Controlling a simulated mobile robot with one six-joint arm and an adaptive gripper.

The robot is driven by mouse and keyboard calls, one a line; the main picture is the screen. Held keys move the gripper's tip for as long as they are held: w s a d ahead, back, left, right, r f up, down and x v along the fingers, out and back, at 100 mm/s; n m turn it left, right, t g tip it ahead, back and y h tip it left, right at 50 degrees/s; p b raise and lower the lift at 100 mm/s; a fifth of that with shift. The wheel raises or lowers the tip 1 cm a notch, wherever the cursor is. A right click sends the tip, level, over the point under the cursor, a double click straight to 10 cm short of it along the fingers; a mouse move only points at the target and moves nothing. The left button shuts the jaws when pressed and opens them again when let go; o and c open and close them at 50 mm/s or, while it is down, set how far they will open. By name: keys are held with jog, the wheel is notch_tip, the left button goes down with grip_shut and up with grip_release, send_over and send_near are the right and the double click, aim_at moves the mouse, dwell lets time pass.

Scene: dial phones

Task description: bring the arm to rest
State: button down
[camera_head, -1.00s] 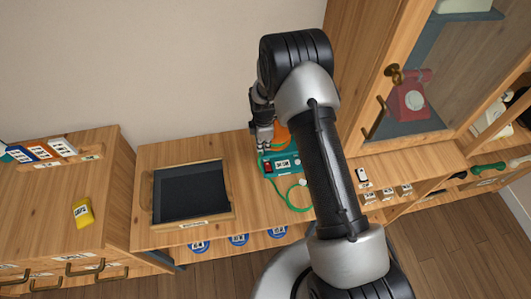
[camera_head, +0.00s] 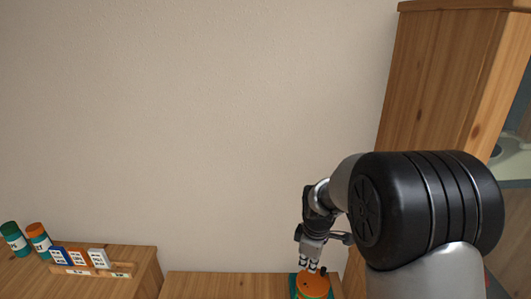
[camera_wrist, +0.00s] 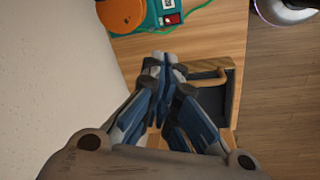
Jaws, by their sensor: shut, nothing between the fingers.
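My gripper (camera_head: 312,268) hangs near the wall in the head view, its fingers pointing down. In the wrist view its blue-grey fingers (camera_wrist: 163,60) meet at the tips with nothing between them. My arm is bent, with its large black joint at the right of the head view. In the head view the fingertips overlap the top of a round orange part (camera_head: 314,287) on a teal device; the gap cannot be judged there. In the wrist view the orange part (camera_wrist: 120,14) and the teal device (camera_wrist: 168,14) lie beyond the fingertips, apart from them.
A black-bottomed tray (camera_wrist: 208,110) with a wooden handle lies by the fingers in the wrist view. A wooden cabinet (camera_head: 440,80) stands at right. Labelled blocks (camera_head: 78,257) and two jars (camera_head: 38,238) stand on the left unit. The wall before my gripper is bare.

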jog(key=s+d+r+m+t, duration=0.15)
jog(key=s+r+m, duration=0.55)
jog(key=s+r, duration=0.85)
jog(key=s+r+m+t, duration=0.1)
jog(key=s+m, duration=0.5)
jog(key=s, duration=0.7)
jog(key=shift+s+d+r, duration=0.25)
jog(key=shift+s+r, duration=0.05)
jog(key=shift+r, duration=0.25)
jog(key=shift+t, duration=0.25)
